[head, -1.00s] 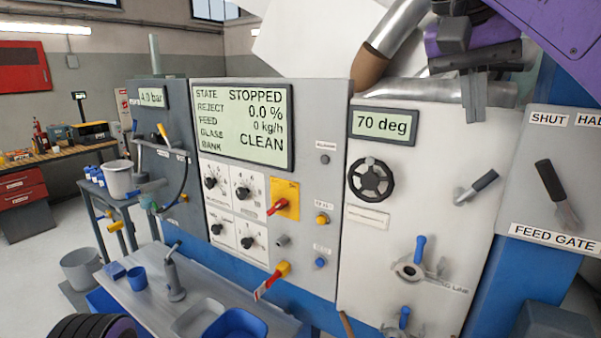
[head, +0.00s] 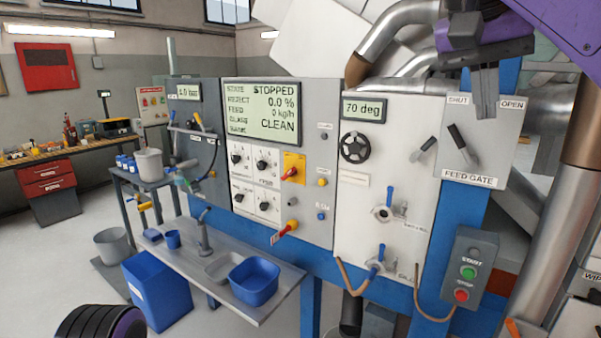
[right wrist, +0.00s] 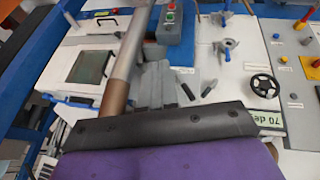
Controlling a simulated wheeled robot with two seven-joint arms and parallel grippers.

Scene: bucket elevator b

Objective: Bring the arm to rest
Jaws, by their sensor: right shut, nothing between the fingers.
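My right gripper (head: 485,95) hangs at the top right of the head view, under my purple arm. Its fingers are shut and hold nothing. In the head view it overlaps the area just above the feed gate panel (head: 505,135). The feed gate lever (head: 462,145) shows below it with a visible gap in the picture. In the right wrist view the shut grey fingers (right wrist: 160,85) point towards the machine front, apart from the black handwheel (right wrist: 262,88). A dark round part with purple at the bottom left is mine. My left gripper is out of view.
The control panel screen (head: 262,110) reads STOPPED and CLEAN. A start-stop box (head: 468,268) hangs at the right by a metal pipe (head: 545,230). A steel bench (head: 180,258) carries a blue tub (head: 254,280). Open floor lies at the left.

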